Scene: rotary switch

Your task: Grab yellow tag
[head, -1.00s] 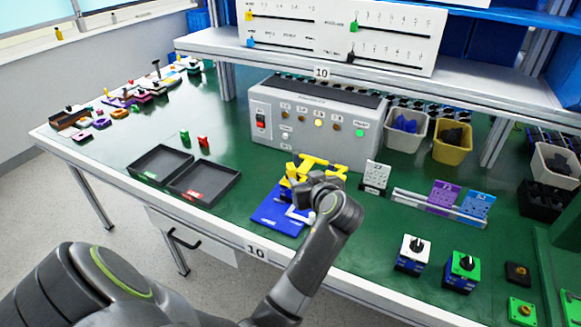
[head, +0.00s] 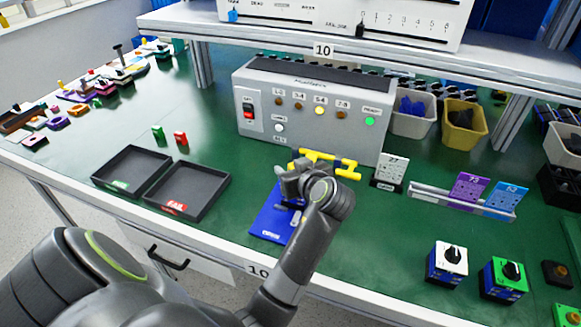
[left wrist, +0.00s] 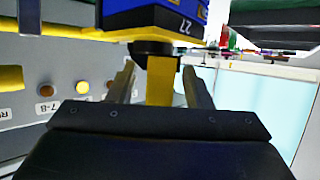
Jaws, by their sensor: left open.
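In the left wrist view, a yellow strip (left wrist: 160,82), likely the yellow tag, lies between the fingers of my left gripper (left wrist: 158,75). The fingers stand apart, with a gap on each side of the strip. A blue switch body marked 27 (left wrist: 165,15) with a dark round part is just beyond the fingertips. In the head view, my left gripper (head: 291,188) is over the blue base (head: 268,222), beside a yellow frame (head: 330,162). My gripper and wrist hide the switch and the strip there. My right gripper is not in view.
A grey tester box (head: 310,110) stands behind the gripper. A white card (head: 390,170) and a rack (head: 450,200) with purple and blue cards are to the right. Two dark trays (head: 187,190) lie left. Two switches (head: 447,262) stand front right.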

